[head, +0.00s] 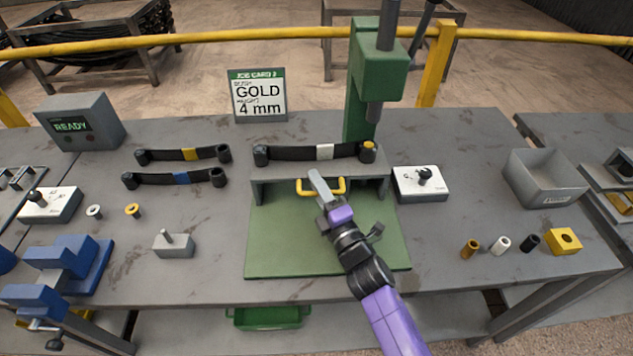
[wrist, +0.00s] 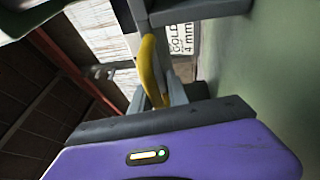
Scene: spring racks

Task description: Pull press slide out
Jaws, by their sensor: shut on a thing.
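The press slide shows a yellow handle (head: 338,188) at its front, under the shelf-like press bed (head: 290,173), above a green plate (head: 275,240). The green press (head: 378,75) stands behind the bed. My gripper (head: 318,180) reaches in from the lower right with its fingers at the handle. In the wrist view the yellow handle (wrist: 150,65) runs down between my gripper's fingers (wrist: 165,95), which are shut on it. The slide's body behind the handle is mostly hidden by the bed and my fingers.
A black spring bar with a white band (head: 324,152) lies on the bed. A white switch box (head: 421,184) sits right of it. A grey bin (head: 543,178) and several small parts (head: 500,245) are further right. A blue vise (head: 70,262) is at left. The green plate's front is clear.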

